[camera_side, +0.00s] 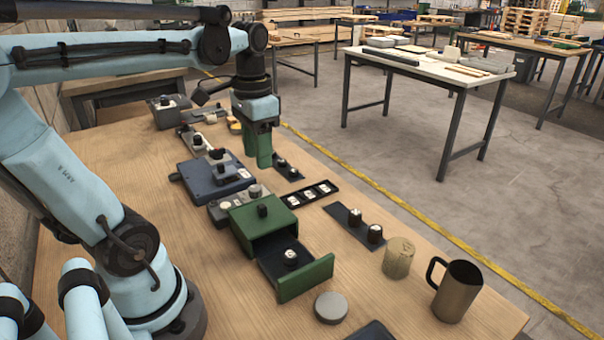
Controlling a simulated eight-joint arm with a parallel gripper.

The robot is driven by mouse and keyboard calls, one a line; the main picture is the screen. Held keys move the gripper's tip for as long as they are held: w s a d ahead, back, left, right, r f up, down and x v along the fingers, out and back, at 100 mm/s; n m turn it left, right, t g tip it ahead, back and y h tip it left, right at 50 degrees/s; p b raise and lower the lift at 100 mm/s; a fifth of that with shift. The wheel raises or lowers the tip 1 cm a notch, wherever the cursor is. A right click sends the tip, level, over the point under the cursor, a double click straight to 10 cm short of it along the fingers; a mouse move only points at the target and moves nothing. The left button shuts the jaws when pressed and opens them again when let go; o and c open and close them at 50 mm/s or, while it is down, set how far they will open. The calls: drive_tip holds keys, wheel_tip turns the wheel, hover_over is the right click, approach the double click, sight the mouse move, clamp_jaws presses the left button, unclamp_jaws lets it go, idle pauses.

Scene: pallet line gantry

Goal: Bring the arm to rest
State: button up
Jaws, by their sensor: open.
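My gripper (259,162) hangs pointing down from my light-blue arm above the far half of the wooden workbench (130,150). Its green fingers look close together from this side, and I see nothing held between them. The fingertips are beside a small dark plate with black knobs (287,169) and to the right of a blue box (215,182). Whether the fingertips touch anything cannot be told from this view.
A green box (262,222) has its drawer (306,277) pulled out, with a small knob-like piece inside. A black tray (322,191), a dark plate (350,222), a beige cylinder (398,258), a metal mug (457,292) and a grey disc (331,307) stand to the right and front.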

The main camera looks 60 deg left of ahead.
drive_tip(key=w+d+f+t, duration=0.1)
drive_tip(key=d+f+t, duration=0.1)
drive_tip(key=d, duration=0.3)
drive_tip(key=w+d+f+t, duration=0.2)
drive_tip(key=d+f+t, duration=0.1)
drive_tip(key=d+t, duration=0.2)
drive_tip(key=shift+w+d, duration=0.25)
drive_tip(key=shift+d, duration=0.15)
